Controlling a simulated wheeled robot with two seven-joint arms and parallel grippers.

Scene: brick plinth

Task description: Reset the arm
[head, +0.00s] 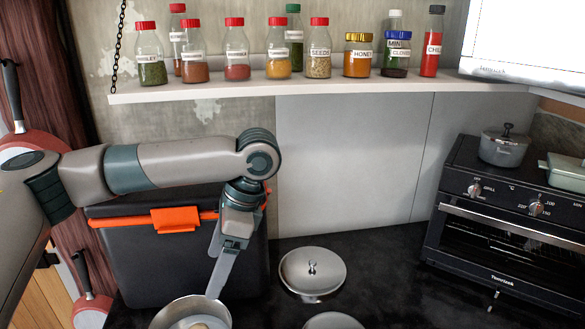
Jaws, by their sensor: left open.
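My left arm comes in from the left and bends down at its wrist, with my left gripper (221,268) pointing down. The gripper is open with nothing seen between its fingers. Its fingertips are just above or beside the right rim of a metal pot (222,309), which is cut off by the bottom edge; I cannot tell whether they touch. Something pale lies in the pot. A round metal lid (312,272) with a knob lies on the dark counter to the right of the gripper. My right gripper is not in view.
A black box with an orange latch (178,219) stands behind the gripper. A shelf (240,92) above holds several spice jars. A black toaster oven (510,240) with a grey pot (504,148) on top stands at the right. Counter between lid and oven is clear.

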